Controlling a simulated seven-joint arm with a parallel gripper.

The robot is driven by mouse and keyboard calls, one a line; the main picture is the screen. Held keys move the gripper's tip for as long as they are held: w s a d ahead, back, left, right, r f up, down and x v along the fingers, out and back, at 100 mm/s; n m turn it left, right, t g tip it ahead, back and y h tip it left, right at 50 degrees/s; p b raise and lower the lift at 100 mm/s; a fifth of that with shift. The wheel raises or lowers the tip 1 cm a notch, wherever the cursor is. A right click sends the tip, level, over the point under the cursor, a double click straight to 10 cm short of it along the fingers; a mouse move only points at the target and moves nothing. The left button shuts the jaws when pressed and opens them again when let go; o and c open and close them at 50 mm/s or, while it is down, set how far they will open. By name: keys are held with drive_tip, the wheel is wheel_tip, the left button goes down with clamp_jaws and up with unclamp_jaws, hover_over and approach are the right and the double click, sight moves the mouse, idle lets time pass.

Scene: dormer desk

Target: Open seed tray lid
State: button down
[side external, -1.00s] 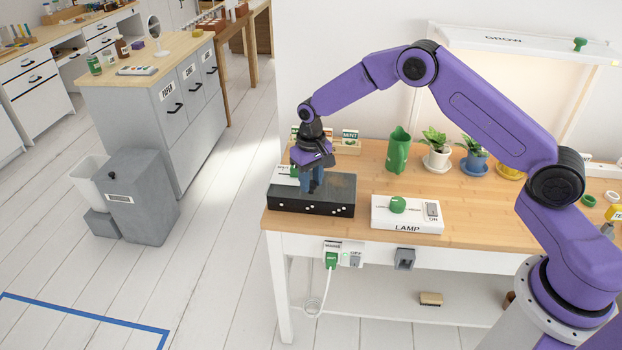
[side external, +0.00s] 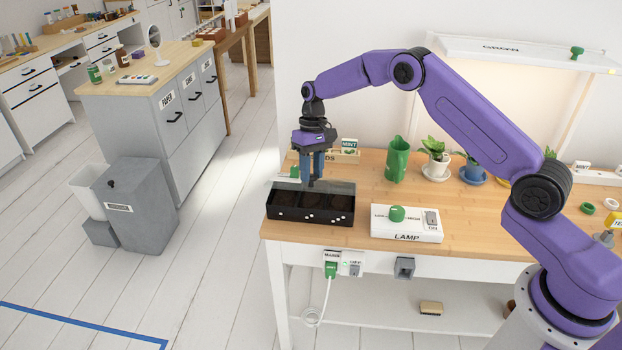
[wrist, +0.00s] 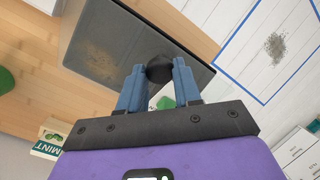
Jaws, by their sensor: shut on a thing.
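The black seed tray (side external: 285,213) sits at the left end of the desk, with dark soil (side external: 315,201) showing in its compartments. The grey see-through lid (side external: 343,187) shows above the tray's back part, clear of the front soil. Whether it is tilted or lifted level, I cannot tell. In the wrist view the lid (wrist: 115,40) is a dark panel with a round black knob (wrist: 160,68) near its edge. My gripper (side external: 312,184) is above the tray, pointing down. Its blue fingers (wrist: 160,82) are shut on the knob in the wrist view.
The white lamp box (side external: 405,226) with a green knob stands just right of the tray. A green jug (side external: 396,162) and potted plants (side external: 434,155) stand behind it. A seed packet box (side external: 343,155) is behind the tray. The desk's left edge is close to the tray.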

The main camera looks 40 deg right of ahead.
drive_tip(key=w+d+r, duration=0.1)
drive_tip(key=w+d, duration=0.1)
drive_tip(key=w+d+r, duration=0.1)
drive_tip(key=d, duration=0.1)
drive_tip(key=shift+w+r, duration=0.15)
drive_tip(key=shift+w, duration=0.2)
drive_tip(key=shift+w+d, duration=1.05)
drive_tip(key=shift+d, duration=0.3)
drive_tip(key=shift+w+d, duration=0.1)
drive_tip(key=shift+d, duration=0.1)
drive_tip(key=c, duration=0.8)
unclamp_jaws()
drive_tip(key=shift+a, duration=0.15)
drive_tip(key=shift+a, duration=0.1)
